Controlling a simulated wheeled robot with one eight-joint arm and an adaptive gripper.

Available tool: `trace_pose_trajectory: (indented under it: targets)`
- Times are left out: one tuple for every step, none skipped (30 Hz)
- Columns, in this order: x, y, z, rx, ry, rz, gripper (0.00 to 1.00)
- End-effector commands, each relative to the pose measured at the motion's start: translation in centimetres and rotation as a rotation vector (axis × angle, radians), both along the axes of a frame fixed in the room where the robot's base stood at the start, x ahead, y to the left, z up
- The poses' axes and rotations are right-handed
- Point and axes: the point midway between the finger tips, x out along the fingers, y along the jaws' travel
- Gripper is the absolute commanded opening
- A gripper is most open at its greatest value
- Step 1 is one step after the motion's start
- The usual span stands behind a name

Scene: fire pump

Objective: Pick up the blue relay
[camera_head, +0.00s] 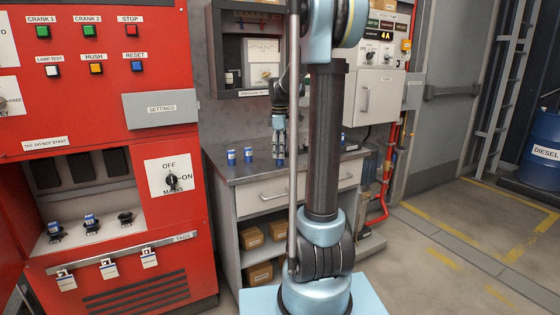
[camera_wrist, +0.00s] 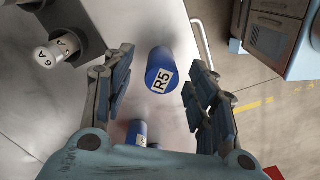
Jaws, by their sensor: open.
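A blue cylindrical relay marked R5 (camera_wrist: 161,74) shows in the wrist view over the grey counter, between my two open fingers in the picture. No finger appears to touch it, and its depth is hard to judge. A second blue piece (camera_wrist: 137,131) is partly hidden behind my gripper's body. In the head view two small blue cylinders with white labels, one (camera_head: 231,157) left of the other (camera_head: 248,155), stand on the counter. My gripper (camera_head: 280,150) points down over the counter to their right, open. I cannot tell which blue piece there is R5.
The grey counter (camera_head: 262,171) has a drawer below. A white cylinder marked 6A (camera_wrist: 49,54) is at the wrist view's upper left.

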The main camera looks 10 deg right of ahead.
Motion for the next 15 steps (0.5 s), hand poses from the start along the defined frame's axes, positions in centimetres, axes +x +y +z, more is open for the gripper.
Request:
trace_pose_trajectory:
  targets:
    - [0.02, 0.02, -0.51, 0.000, 0.000, 0.000, 0.52]
    - [0.01, 0.02, -0.74, 0.000, 0.000, 0.000, 0.52]
    - [-0.01, 0.03, -0.97, 0.000, 0.000, 0.000, 0.52]
    - [-0.01, 0.03, -1.08, 0.000, 0.000, 0.000, 0.52]
    - [-0.02, 0.03, -1.16, 0.000, 0.000, 0.000, 0.52]
    - [-0.02, 0.03, -1.21, 0.000, 0.000, 0.000, 0.52]
    - [-0.02, 0.03, -1.23, 0.000, 0.000, 0.000, 0.52]
    - [-0.03, 0.03, -1.23, 0.000, 0.000, 0.000, 0.52]
    - [-0.02, 0.03, -1.23, 0.000, 0.000, 0.001, 0.52]
    - [-0.03, 0.03, -1.22, 0.000, 0.000, 0.001, 0.52]
    - [-0.03, 0.04, -1.22, 0.000, 0.000, 0.001, 0.52]
    - [-0.02, 0.04, -1.22, 0.000, 0.000, 0.001, 0.50]
    - [-0.02, 0.04, -1.22, 0.000, 0.000, 0.001, 0.43]
    - [-0.02, 0.04, -1.21, 0.000, 0.000, 0.001, 0.36]
    - [-0.02, 0.04, -1.21, 0.000, 0.000, 0.001, 0.27]
